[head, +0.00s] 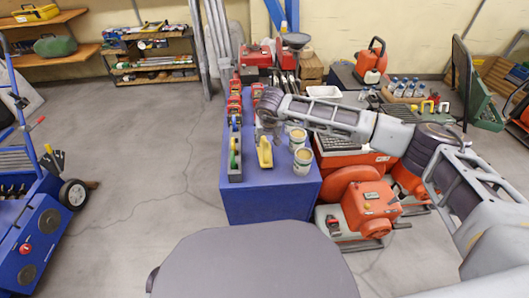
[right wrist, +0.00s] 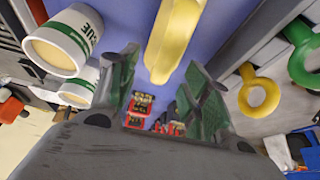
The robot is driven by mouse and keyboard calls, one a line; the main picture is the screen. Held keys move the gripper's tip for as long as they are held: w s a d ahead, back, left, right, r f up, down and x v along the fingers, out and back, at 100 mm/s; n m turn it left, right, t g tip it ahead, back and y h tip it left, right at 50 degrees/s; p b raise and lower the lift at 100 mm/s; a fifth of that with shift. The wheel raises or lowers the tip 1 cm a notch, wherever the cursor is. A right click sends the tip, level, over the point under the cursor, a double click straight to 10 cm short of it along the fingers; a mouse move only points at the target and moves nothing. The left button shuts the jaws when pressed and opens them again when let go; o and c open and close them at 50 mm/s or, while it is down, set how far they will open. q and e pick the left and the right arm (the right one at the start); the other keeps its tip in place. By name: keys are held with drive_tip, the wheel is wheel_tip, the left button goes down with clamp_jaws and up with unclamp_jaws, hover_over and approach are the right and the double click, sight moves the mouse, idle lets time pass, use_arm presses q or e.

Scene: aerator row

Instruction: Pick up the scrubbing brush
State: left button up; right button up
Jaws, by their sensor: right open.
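The yellow scrubbing brush (head: 265,152) lies on the blue-covered table (head: 270,205), between a narrow grey tray and some cans. It also shows in the right wrist view (right wrist: 172,42), at the top centre beyond the fingertips. My right gripper (head: 268,130) hangs over the table at the far end of the brush. In the right wrist view the right gripper (right wrist: 162,80) is open, its green-padded fingers apart with nothing held between them. The underside of the brush is hidden. My left gripper is not in view.
Several open cans (head: 302,160) stand close to the right of the brush. The grey tray (head: 236,160) with coloured-handled tools lies to its left. Red items (head: 235,95) stand further back. An orange machine (head: 370,208) stands right of the table; the floor (head: 150,150) to the left is clear.

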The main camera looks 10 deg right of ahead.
sight(265, 143)
drive_tip(key=shift+w+a+f, duration=0.1)
drive_tip(key=shift+f, duration=0.5)
drive_tip(key=shift+w+f+b, duration=0.1)
drive_tip(key=shift+f+b, duration=0.25)
drive_tip(key=shift+b, duration=0.1)
drive_tip(key=shift+a+f, duration=0.15)
drive_tip(key=shift+f, duration=0.2)
drive_tip(key=shift+w+a+f+b, duration=0.1)
drive_tip(key=shift+w+f+b, duration=0.05)
drive_tip(key=shift+f+b, duration=0.2)
drive_tip(key=shift+b+x, duration=0.4)
drive_tip(key=shift+x, duration=0.55)
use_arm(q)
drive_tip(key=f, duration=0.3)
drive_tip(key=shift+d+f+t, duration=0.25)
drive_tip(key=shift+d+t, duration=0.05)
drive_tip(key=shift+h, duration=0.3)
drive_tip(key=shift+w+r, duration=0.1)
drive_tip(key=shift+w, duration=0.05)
use_arm(e)
drive_tip(key=shift+w, duration=0.1)
clamp_jaws()
